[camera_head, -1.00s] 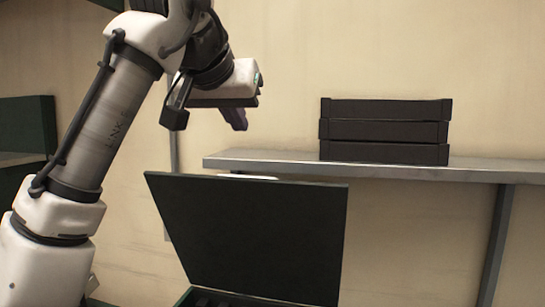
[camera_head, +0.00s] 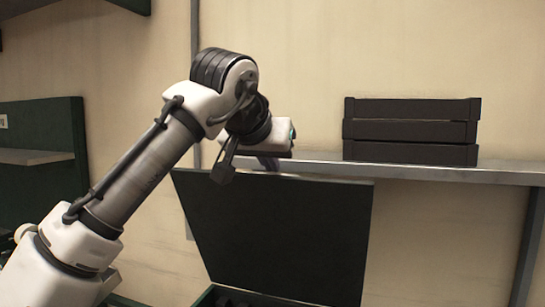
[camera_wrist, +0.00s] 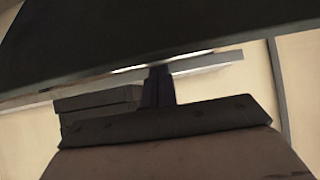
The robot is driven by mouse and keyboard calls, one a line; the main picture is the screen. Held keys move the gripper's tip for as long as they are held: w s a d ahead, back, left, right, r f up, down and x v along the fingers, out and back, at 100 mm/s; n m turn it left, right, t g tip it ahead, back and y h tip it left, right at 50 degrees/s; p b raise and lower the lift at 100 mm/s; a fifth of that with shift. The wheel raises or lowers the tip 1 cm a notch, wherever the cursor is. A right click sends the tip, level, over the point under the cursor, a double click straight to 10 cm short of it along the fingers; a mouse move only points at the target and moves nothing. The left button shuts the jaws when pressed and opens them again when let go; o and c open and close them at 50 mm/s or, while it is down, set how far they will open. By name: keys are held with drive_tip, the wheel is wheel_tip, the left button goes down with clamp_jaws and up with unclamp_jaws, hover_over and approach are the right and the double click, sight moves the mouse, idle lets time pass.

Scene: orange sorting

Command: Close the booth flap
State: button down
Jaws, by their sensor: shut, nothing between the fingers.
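The booth flap (camera_head: 280,235) is a dark green panel standing raised, leaning back a little, above a dark green box (camera_head: 212,297) at the bottom of the head view.
A grey wall shelf (camera_head: 430,173) runs behind the flap at the right, close to my gripper's height. A stack of dark crates (camera_head: 410,131) stands on it. Dark green shelving (camera_head: 45,130) is at the left.

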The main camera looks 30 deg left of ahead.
drive_tip(key=shift+f, duration=0.15)
idle(0.3)
drive_tip(key=shift+s+d+f+t+b, duration=0.3)
drive_tip(key=shift+s+b, duration=0.15)
drive_tip(key=shift+b, duration=0.75)
drive_tip(key=shift+s, duration=0.15)
drive_tip(key=shift+b, duration=0.4)
drive_tip(key=shift+s+d+t+b, duration=0.1)
drive_tip(key=shift+s+t+b, duration=0.15)
drive_tip(key=shift+t+b, duration=0.15)
